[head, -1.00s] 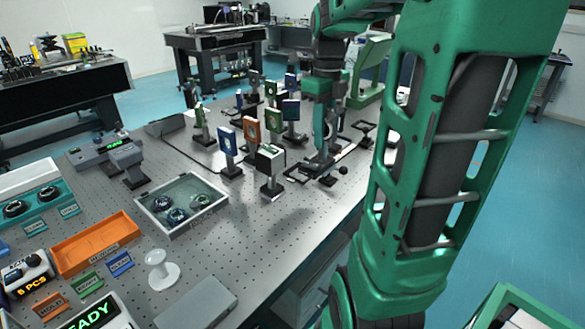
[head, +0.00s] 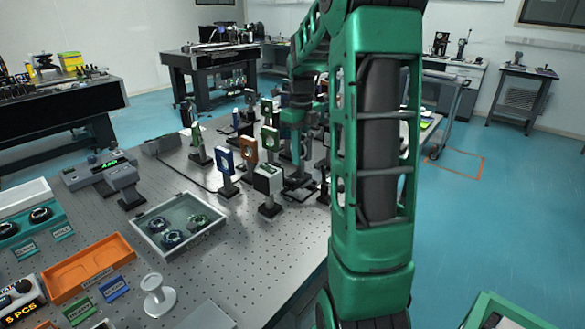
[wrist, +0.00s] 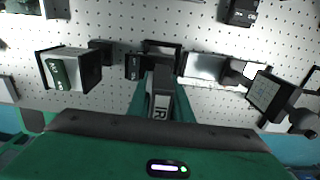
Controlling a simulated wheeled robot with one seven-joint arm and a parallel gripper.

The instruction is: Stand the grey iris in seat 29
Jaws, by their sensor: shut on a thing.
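My gripper (wrist: 160,104) is at the lower middle of the wrist view, its green fingers shut on a dark grey piece marked "IR", the grey iris (wrist: 160,106). The iris is seen from above, over or at a dark square frame (wrist: 162,48) on the perforated table; I cannot tell whether it touches it. A small dark numbered block (wrist: 133,67) sits just left of that frame, its number too small to read, so I cannot pick out seat 29. In the head view my gripper (head: 297,160) is low among the optics, and the iris is hidden there.
A white-and-black cube mount (wrist: 70,69) stands left of my gripper, and a tilted black mount (wrist: 272,94) stands to the right. The head view shows blue (head: 226,162) and orange (head: 248,151) framed optics close by. A tray of round parts (head: 180,224) lies nearer.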

